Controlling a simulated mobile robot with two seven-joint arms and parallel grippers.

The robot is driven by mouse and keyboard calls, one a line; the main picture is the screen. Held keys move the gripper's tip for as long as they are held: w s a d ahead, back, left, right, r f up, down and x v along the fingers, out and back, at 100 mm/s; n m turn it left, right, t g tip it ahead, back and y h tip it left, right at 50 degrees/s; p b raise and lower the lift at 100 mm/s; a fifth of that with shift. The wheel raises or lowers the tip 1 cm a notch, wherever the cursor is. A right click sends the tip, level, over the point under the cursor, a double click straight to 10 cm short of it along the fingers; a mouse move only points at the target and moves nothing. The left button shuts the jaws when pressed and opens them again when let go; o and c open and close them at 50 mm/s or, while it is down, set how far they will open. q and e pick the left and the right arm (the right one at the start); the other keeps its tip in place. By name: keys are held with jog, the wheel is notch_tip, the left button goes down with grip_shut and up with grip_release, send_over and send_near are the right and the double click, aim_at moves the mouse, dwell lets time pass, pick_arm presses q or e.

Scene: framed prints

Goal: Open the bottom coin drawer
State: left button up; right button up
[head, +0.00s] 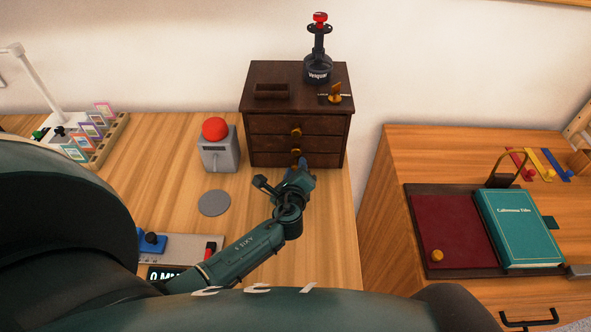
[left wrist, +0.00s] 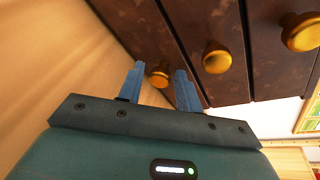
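A dark brown coin cabinet (head: 270,124) with stacked drawers and round brass knobs stands at the back of the wooden desk. All its drawers look closed. In the left wrist view three knobs show in a row. The lowest drawer's knob (left wrist: 158,75) is between the blue fingers of my left gripper (left wrist: 158,88), with gaps visible beside it. My left gripper (head: 302,165) is open at the cabinet's lower front, and hides the bottom knob in the head view. Contact with the knob cannot be told. My right gripper is not in view.
A grey box with a red button (head: 215,129) stands left of the cabinet, with a grey disc (head: 214,203) in front. A black stand (head: 318,60) and a small wooden tray (head: 272,91) sit on the cabinet. A side cabinet with a teal book (head: 520,228) stands right.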

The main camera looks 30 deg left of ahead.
pick_arm(q)
grip_shut()
